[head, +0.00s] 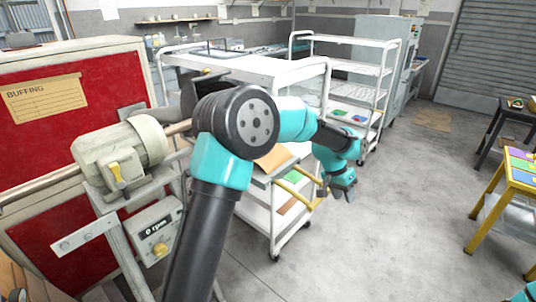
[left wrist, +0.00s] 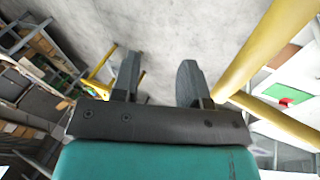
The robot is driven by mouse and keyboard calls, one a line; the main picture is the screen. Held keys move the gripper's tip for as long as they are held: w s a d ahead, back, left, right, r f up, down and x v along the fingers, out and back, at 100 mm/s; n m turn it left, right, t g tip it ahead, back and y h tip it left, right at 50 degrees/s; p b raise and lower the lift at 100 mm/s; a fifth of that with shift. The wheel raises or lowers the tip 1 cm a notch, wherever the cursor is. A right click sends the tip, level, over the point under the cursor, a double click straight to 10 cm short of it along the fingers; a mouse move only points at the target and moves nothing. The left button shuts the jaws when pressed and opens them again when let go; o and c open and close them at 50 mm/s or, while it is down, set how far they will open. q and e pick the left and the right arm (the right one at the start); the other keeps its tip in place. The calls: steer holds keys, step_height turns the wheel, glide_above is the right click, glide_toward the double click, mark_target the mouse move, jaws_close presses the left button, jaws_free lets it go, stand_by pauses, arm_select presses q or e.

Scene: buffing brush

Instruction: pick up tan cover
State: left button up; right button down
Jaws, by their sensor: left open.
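My left gripper (head: 343,190) hangs to the right of this piece, past the cart's yellow bars, pointing down over the floor. In the left wrist view its two dark fingers (left wrist: 158,82) are apart with only grey floor between them. The tan cover cannot be made out for certain in that view. My right gripper is out of view.
Yellow bars (head: 298,191) stand out beside my left gripper; a thick yellow bar (left wrist: 270,45) is close at its right in the wrist view. A buffing motor (head: 120,153) stands at left before a red panel (head: 100,75). Open floor (head: 410,210) lies to the right.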

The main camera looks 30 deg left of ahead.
arm_select(q)
steer(key=shift+y, duration=0.5)
steer(key=w+a+r, duration=0.1)
steer(key=a, duration=0.1)
steer(key=w+a+r, duration=0.3)
steer(key=a+r, duration=0.1)
steer(key=shift+w+a+r, duration=0.15)
steer(key=shift+r, duration=0.05)
steer(key=a+r+n+y, duration=0.1)
steer(key=a+r+y, duration=0.1)
steer(key=a+r, duration=0.7)
steer(key=a+r+n+y, duration=0.1)
steer(key=a+r, duration=0.9)
steer(key=a, duration=0.5)
steer(key=shift+g+y, duration=0.4)
steer(key=shift+f, duration=0.1)
step_height(320, 180, down, 12)
steer(key=shift+f, duration=0.1)
